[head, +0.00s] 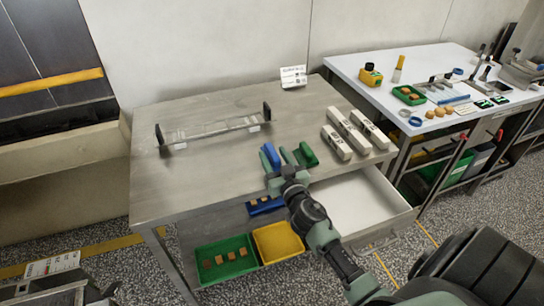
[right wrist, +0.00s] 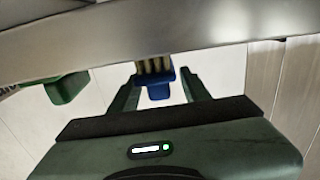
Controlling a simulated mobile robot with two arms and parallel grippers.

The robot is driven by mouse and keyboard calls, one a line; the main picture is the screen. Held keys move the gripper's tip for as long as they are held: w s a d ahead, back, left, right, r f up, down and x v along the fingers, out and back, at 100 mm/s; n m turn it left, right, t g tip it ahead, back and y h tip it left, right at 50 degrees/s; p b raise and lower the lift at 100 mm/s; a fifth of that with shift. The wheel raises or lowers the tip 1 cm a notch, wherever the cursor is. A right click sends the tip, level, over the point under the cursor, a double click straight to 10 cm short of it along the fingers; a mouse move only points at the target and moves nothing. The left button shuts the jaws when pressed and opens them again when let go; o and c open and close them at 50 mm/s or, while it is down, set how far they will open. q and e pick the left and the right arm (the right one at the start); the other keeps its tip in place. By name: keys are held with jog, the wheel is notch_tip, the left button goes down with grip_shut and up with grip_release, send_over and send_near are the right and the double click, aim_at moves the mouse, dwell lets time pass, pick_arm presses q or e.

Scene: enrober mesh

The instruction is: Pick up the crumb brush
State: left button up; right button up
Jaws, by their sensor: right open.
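A blue brush (head: 268,158) with pale bristles is at the front edge of the steel table. It also shows in the right wrist view (right wrist: 158,90), between the two fingers, with no clear grip on it. A green piece of similar shape (head: 306,155) stands just to its right, and in the right wrist view it is off to the left (right wrist: 68,89). My right gripper (head: 278,174) is open around or just short of the blue brush; contact cannot be told. It also shows in the right wrist view (right wrist: 162,79). My left gripper is not in view.
The steel table (head: 200,185) carries a clear bar rack (head: 215,130) and several white blocks (head: 350,135). An open drawer (head: 360,205) sticks out below right. Green (head: 205,250) and yellow (head: 278,243) trays sit lower. A white table (head: 350,70) stands right.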

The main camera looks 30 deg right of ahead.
aim_at(272, 151)
jog(key=shift+x, duration=1.05)
jog(key=shift+s, duration=0.1)
jog(key=shift+c, duration=0.6)
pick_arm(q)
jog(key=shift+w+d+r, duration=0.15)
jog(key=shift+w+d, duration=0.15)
pick_arm(e)
grip_shut()
jog(key=shift+r, duration=0.1)
